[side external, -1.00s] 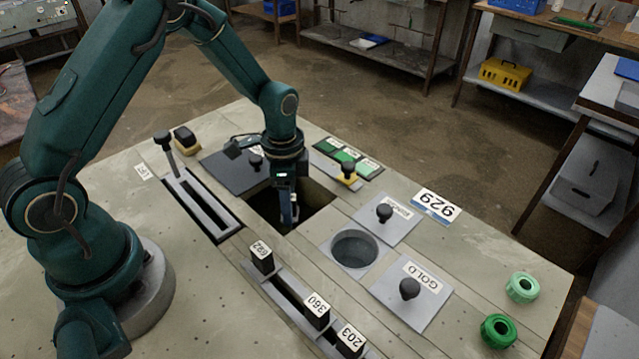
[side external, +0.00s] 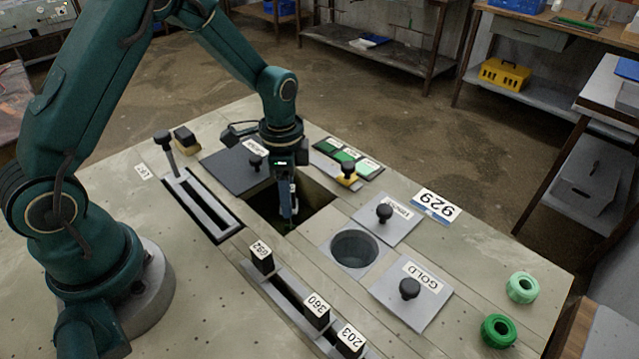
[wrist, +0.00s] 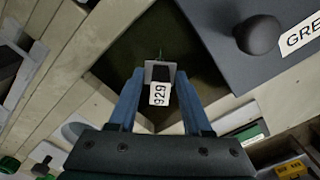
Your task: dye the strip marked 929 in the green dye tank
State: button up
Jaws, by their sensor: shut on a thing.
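My gripper (side external: 290,205) is shut on the holder of the strip marked 929 (wrist: 160,93), seen between my fingers in the wrist view. It points down over the square opening of the green dye tank (side external: 318,197), with its fingertips at about the opening's level. A thin green sliver shows just beyond the holder in the wrist view; most of the strip is hidden. The dark tank lid (side external: 225,168), with a black knob, lies beside the opening. Its label reads "GRE" in the wrist view, cut off by the frame. A card reading 929 (side external: 436,205) lies on the bench.
A slotted rack (side external: 283,290) holds blocks marked 360 (side external: 316,309), 203 (side external: 350,340) and one hard to read. An empty-looking slotted rail (side external: 205,205) is left of the tank. Right are an open round well (side external: 354,248), a GOLD lid (side external: 411,292) and two green rings (side external: 498,330).

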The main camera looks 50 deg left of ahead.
notch_tip(320, 180, up, 16)
dwell(1.0)
jog(key=shift+f, duration=0.1)
dwell(0.5)
